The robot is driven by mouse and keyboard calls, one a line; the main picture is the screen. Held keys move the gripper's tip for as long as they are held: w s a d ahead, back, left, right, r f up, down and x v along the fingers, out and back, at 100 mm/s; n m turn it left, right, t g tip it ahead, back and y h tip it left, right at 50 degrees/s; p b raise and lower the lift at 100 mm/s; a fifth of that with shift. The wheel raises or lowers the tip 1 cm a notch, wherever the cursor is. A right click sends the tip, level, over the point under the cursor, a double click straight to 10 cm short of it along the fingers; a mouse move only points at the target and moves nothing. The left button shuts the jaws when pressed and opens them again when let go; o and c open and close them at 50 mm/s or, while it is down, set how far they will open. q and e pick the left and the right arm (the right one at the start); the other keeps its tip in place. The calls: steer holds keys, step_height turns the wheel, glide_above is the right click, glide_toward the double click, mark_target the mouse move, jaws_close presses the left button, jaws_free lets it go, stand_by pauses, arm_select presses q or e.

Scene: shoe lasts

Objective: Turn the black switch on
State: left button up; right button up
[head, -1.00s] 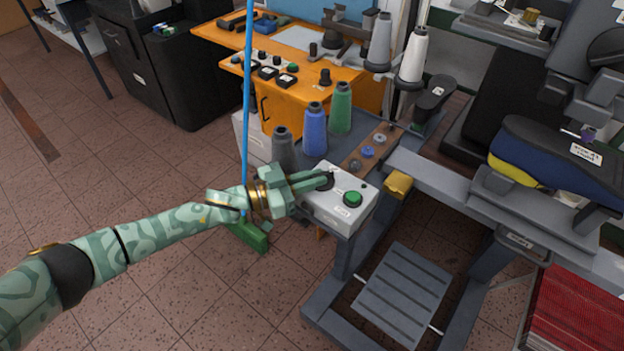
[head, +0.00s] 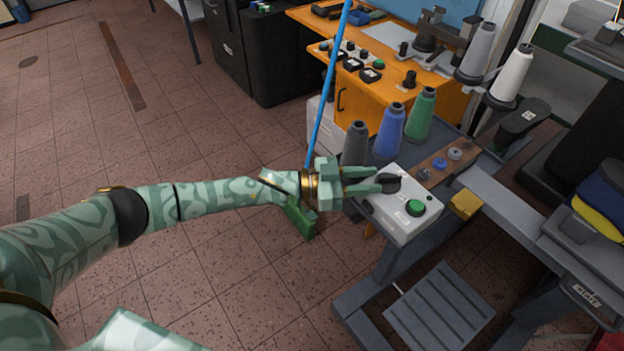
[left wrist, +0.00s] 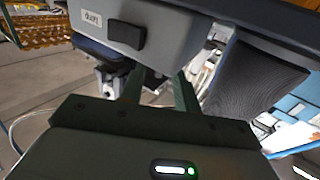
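The black switch (head: 392,183) is a dark knob on top of a grey control box (head: 390,222), left of a green button (head: 415,207). My left gripper (head: 374,180) reaches in from the left, with its fingertips right beside the switch. Whether they touch it I cannot tell. In the left wrist view, the two fingers of the left gripper (left wrist: 157,85) stand apart with a gap between them. A black switch (left wrist: 127,34) shows there on a grey face, next to a white label. My right gripper is not in view.
Grey (head: 355,145), blue (head: 389,133) and green (head: 420,115) thread cones stand close behind the box. A brown strip with buttons (head: 440,163) and a yellow block (head: 465,205) lie right of it.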

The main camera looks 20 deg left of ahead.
arm_select(q)
steer(key=v, duration=1.3)
steer(key=shift+a+p, duration=0.3)
steer(key=shift+p, duration=0.15)
